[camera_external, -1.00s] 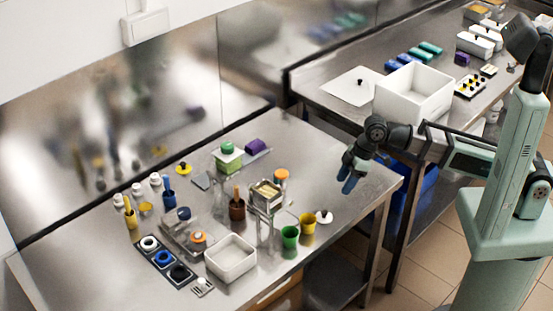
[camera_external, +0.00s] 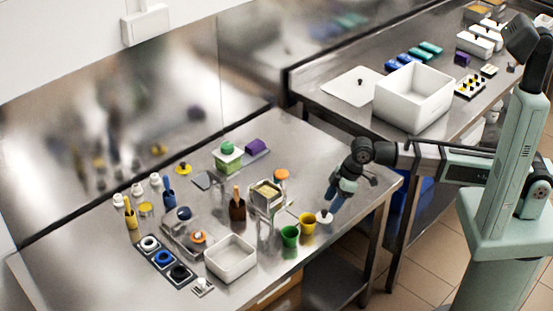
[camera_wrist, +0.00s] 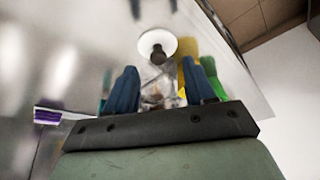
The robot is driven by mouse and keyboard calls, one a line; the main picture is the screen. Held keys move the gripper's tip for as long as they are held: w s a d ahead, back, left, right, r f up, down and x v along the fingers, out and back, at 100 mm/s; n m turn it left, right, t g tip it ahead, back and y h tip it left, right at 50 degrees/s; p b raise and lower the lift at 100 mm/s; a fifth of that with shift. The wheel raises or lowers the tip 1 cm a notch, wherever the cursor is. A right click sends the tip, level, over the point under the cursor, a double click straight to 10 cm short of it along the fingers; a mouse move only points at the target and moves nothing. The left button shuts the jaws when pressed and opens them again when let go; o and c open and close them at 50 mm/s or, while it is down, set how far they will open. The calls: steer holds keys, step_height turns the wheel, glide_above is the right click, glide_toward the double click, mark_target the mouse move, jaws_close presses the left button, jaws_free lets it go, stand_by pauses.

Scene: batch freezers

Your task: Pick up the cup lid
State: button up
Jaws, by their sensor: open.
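The cup lid (camera_external: 326,218) is a small white disc with a dark knob. It lies on the steel table beside the yellow cup (camera_external: 307,222), near the table's right edge.
A green cup (camera_external: 289,236) stands next to the yellow one; both show close to my right finger in the wrist view. A clear container (camera_external: 268,197) and a white open bin (camera_external: 231,258) stand further left. The table right of the lid is clear.

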mark_target(325, 211)
steer(key=shift+x, duration=2.15)
steer(key=shift+w+a, duration=0.1)
steer(key=shift+c, duration=0.3)
steer(key=shift+r, duration=0.1)
jaws_close()
